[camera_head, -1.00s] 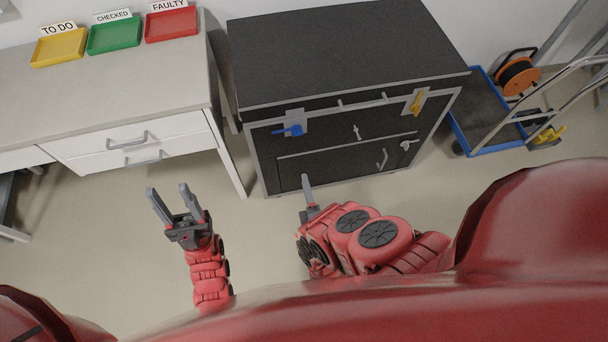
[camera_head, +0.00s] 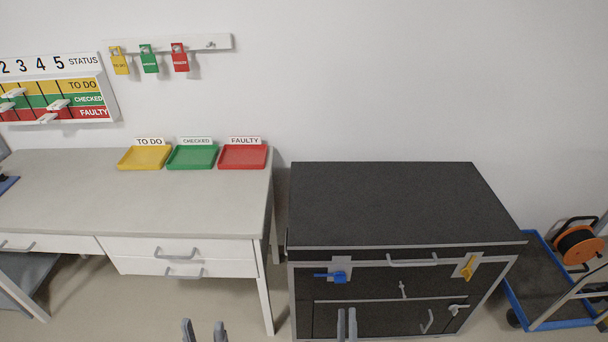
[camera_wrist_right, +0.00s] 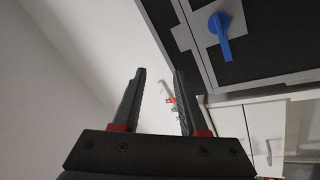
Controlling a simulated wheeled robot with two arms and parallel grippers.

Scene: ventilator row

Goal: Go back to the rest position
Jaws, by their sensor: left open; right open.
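My left gripper (camera_head: 204,331) shows only its fingertips at the bottom edge of the head view, in front of the desk drawers. The fingers are apart with nothing between them. My right gripper (camera_head: 346,325) also shows only its fingertips at the bottom edge, in front of the black cabinet (camera_head: 390,205). In the right wrist view my right gripper (camera_wrist_right: 160,75) is open and empty. The cabinet's blue handle (camera_wrist_right: 222,35) is beyond it, apart from the fingers. Both arms are otherwise out of the head view.
A desk (camera_head: 80,200) with yellow (camera_head: 145,158), green (camera_head: 193,158) and red (camera_head: 243,157) trays stands left of the cabinet. A blue trolley (camera_head: 553,318) with an orange cable reel (camera_head: 580,246) stands at the right. Tags hang on a wall rail (camera_head: 200,43), beside a status board (camera_head: 110,90).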

